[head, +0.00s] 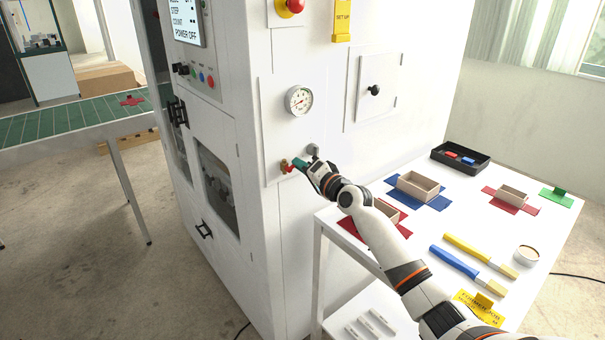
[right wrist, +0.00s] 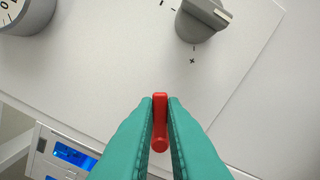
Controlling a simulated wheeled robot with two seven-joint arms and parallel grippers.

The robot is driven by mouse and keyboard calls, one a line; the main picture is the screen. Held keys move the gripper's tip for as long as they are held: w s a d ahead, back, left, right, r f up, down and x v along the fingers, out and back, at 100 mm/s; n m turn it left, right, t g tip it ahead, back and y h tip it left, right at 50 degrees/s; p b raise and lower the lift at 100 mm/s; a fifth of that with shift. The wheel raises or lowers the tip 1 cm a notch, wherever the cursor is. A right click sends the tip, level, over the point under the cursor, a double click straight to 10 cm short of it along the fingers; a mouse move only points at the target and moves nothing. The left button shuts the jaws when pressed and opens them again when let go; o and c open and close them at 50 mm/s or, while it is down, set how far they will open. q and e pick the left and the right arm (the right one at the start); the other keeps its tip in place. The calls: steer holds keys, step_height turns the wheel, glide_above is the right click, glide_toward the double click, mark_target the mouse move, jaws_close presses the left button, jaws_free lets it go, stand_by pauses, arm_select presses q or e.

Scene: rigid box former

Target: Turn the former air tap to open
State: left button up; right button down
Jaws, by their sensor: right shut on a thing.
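The air tap is on the white machine's side panel, below the round pressure gauge (head: 299,100). Its red handle (head: 287,168) shows at my right fingertips, with a brass-coloured fitting beside it. My right gripper (head: 300,164) has teal fingers and is shut on the red handle. In the right wrist view the handle (right wrist: 160,122) stands between the two fingers (right wrist: 160,130), its long side in line with them. The fingers hide part of the tap, so I cannot tell its exact turn angle. My left gripper is out of view.
A grey knob (right wrist: 203,20) sits close to the tap on the same panel. A white table (head: 461,211) with boxes, coloured blanks, brushes and a black tray (head: 460,158) stands at right, under my right arm. A green conveyor (head: 70,120) is at left.

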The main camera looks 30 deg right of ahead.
steer(key=n, duration=0.2)
steer(key=n+b, duration=0.1)
steer(key=n, duration=0.1)
steer(key=a+r+n, duration=0.1)
steer(key=shift+n, duration=0.4)
steer(key=n, duration=0.3)
steer(key=shift+a+r, duration=0.2)
steer(key=shift+a, duration=0.15)
steer(key=shift+s+a+n, duration=0.1)
steer(key=shift+a+n, duration=0.1)
steer(key=shift+n, duration=0.7)
steer(key=shift+a+n, duration=0.15)
steer(key=shift+n, duration=0.75)
steer(key=c, duration=1.5)
jaws_free()
